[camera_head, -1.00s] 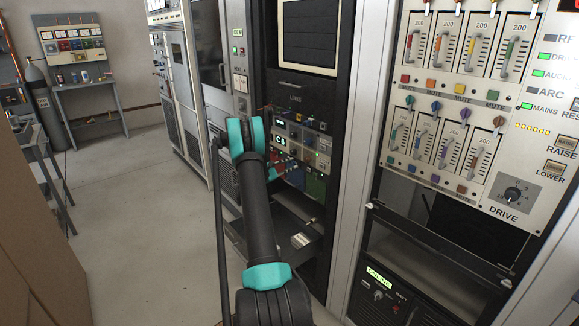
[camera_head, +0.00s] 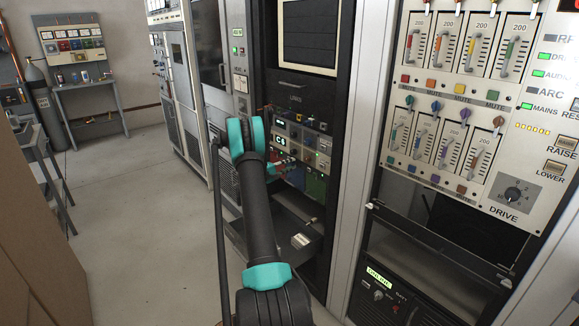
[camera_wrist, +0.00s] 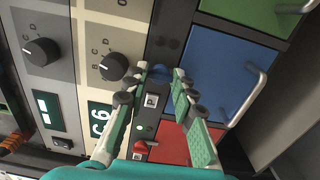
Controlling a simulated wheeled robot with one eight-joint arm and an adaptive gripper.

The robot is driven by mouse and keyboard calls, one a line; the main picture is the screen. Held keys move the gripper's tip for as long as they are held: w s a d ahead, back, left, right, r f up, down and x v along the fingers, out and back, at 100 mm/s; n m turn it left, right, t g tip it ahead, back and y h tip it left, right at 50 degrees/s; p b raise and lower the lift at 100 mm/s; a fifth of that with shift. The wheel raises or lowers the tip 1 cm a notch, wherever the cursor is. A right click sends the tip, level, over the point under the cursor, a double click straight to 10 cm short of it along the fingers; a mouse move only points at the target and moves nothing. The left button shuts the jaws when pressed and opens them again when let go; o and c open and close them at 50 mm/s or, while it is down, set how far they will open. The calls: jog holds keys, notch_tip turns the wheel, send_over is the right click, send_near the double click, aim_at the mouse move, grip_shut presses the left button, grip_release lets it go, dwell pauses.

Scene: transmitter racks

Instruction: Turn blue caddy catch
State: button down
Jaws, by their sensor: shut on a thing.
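The blue caddy (camera_wrist: 219,70) is a flat blue front panel with a metal handle, in the middle right of the wrist view. At its left side, a small blue catch (camera_wrist: 164,73) sits on the dark strip. My gripper (camera_wrist: 160,75) has its two fingertips on either side of this catch and is shut on it. The fingertips hide part of the catch, so its exact angle is hard to tell.
A green caddy (camera_wrist: 243,14) and a red caddy (camera_wrist: 184,143) flank the blue one. Black knobs (camera_wrist: 42,51) and green displays are at left. The open floor (camera_head: 150,220) is clear left of the racks.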

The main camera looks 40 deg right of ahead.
jog(key=shift+m, duration=0.3)
jog(key=shift+s+a, duration=0.1)
jog(key=c, duration=1.5)
grip_release()
jog(key=shift+o, duration=1.4)
